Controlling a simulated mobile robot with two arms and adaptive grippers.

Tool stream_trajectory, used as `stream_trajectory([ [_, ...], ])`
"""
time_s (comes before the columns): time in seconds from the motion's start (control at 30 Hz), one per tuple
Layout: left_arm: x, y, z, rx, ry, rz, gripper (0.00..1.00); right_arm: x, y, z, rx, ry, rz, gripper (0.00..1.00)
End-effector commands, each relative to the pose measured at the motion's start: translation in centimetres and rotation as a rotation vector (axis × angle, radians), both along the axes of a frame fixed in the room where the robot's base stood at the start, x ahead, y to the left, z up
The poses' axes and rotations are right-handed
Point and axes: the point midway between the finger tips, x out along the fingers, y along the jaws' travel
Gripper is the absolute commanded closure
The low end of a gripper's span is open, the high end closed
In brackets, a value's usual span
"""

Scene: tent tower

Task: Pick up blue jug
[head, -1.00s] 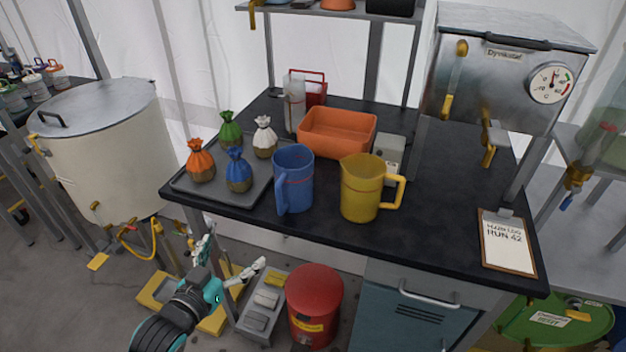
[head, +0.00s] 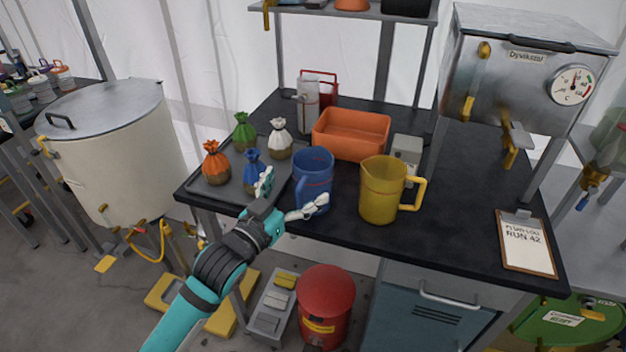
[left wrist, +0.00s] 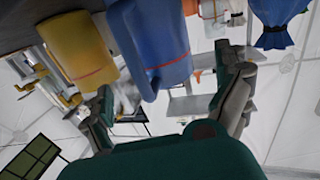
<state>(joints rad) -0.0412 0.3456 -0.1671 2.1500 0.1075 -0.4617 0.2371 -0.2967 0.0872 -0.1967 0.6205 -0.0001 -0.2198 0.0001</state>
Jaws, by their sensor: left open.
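The blue jug (head: 314,168) stands upright on the black table, left of the yellow jug (head: 381,190). Its handle faces the front, toward my left gripper (head: 292,196). My left gripper is open, with one finger left of the blue jug and the other in front of its lower part. I cannot tell whether that finger touches it. In the left wrist view the blue jug (left wrist: 150,40) shows ahead, between the open fingers (left wrist: 168,88), with the yellow jug (left wrist: 75,50) to its left. My right gripper is not in view.
A grey tray (head: 213,195) with orange, green, white and blue tied bags lies left of the jug. An orange bin (head: 350,135) stands behind. A clipboard (head: 526,245) lies at the right edge.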

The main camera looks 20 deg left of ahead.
Motion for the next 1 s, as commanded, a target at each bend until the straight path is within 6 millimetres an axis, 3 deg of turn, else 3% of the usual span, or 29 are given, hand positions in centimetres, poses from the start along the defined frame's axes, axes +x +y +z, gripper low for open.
stream_trajectory([
  [0.17,1.1,-0.3,0.1,0.000,0.000,0.000,0.00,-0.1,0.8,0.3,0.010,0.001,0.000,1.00],
  [0.5,5.4,-1.2,0.2,0.000,-0.001,0.000,0.00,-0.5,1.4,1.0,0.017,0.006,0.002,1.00],
  [0.77,5.6,-1.3,0.0,0.000,0.000,0.000,0.00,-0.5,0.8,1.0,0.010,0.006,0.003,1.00],
  [1.0,5.6,-1.3,0.0,0.000,0.001,0.000,0.31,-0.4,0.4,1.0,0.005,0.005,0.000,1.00],
])
